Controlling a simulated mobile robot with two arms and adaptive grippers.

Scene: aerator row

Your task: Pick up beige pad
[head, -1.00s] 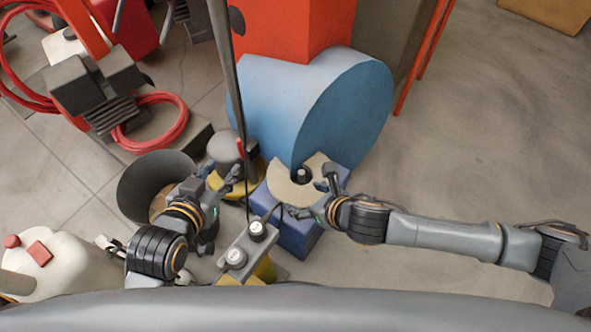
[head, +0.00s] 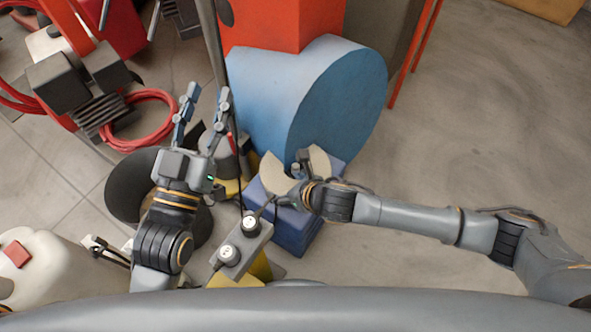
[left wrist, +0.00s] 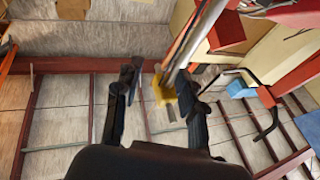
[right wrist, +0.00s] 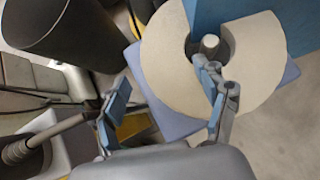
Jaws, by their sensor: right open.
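The beige pad (head: 272,175) is a flat, thick, C-shaped disc lying on a blue block (head: 299,232), around a short grey post (right wrist: 209,44). My right gripper (right wrist: 163,78) is open over the pad's near side. In the right wrist view one finger overlaps the pad beside the post and slot, and the other is off its left edge; I cannot tell whether either touches it. The arm hides part of the pad in the head view. My left gripper (head: 203,108) is open and empty, left of the pad, its fingers pointing away from me.
A big blue rounded housing (head: 310,95) stands right behind the pad. A thin dark pole (head: 216,55) rises beside my left gripper. A grey box with two gauges (head: 241,246) is in front, a dark bin (head: 122,192) at left. Open floor (head: 480,130) lies right.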

